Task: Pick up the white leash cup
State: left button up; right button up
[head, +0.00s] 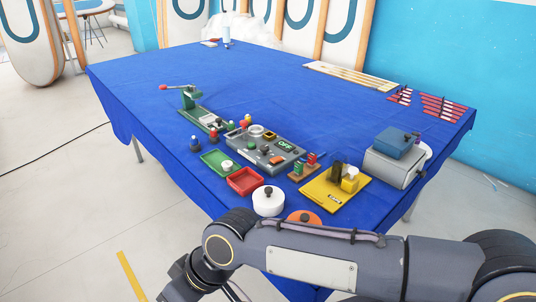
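A small white cup-like piece (227,166) lies in the green tray (209,158) near the left front of the blue table. A larger white round piece with a dark knob on top (268,203) stands at the front edge, right of the red tray (244,181). I cannot tell for certain from this view which one is the leash cup. My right arm crosses the bottom of the view from the right and bends down at the lower left, in front of the table. No fingertips show. My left arm and gripper are out of view.
A grey panel (285,160) with a ring, knobs and a display stands mid-front. A green lever tool (188,98) is behind the trays. A yellow board (323,197) and a grey-blue box (399,143) are to the right. The table's middle (270,85) is clear.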

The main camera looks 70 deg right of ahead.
aim_at(227, 165)
jog(key=i+l+z, duration=0.15)
jog(key=i+z, duration=1)
jog(key=i+j+z, duration=0.25)
jog(key=z, duration=0.15)
jog(key=i+z, duration=0.25)
jog(key=z, duration=0.2)
jog(key=i+j+z, duration=0.1)
jog(key=i+z, duration=0.15)
jog(key=z, duration=0.25)
jog(key=i+j+z, duration=0.2)
jog(key=z, duration=0.25)
jog(key=i+j+z, duration=0.25)
jog(key=z, duration=0.2)
jog(key=i+j+z, duration=0.15)
jog(key=j+z, duration=0.3)
jog(key=l, duration=0.1)
